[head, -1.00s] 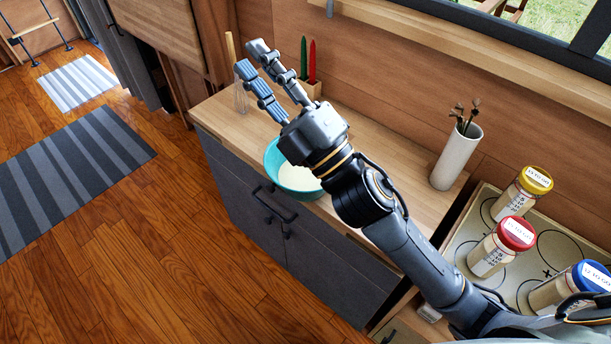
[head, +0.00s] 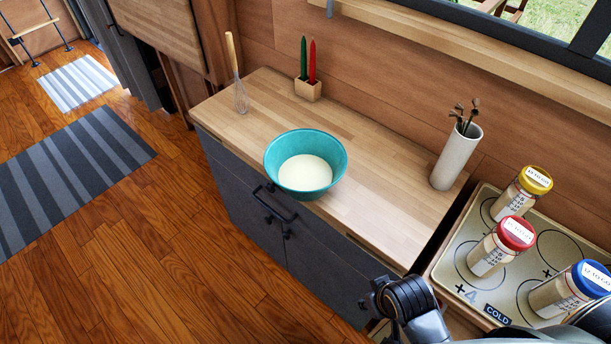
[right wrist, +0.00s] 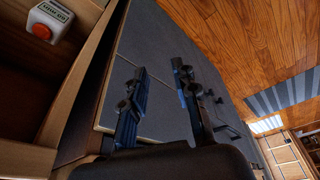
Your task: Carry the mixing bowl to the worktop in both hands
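The teal mixing bowl (head: 335,166) stands upright on the wooden worktop (head: 385,205), close to its front edge, and holds something pale and smooth. No gripper touches the bowl in the head view. My right gripper (right wrist: 162,78) shows in the right wrist view, with its two fingers apart and nothing between them. It is in front of dark cabinet fronts (right wrist: 165,40). The right gripper's fingers do not show in the head view. My left gripper is in neither view.
A whisk (head: 240,95), a candle holder (head: 307,90) and a white vase (head: 456,157) stand on the worktop. Several lidded jars, including a red-lidded one (head: 490,256), stand on the hob (head: 462,268) at right. The worktop around the bowl is mostly clear. Wooden floor lies open at left.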

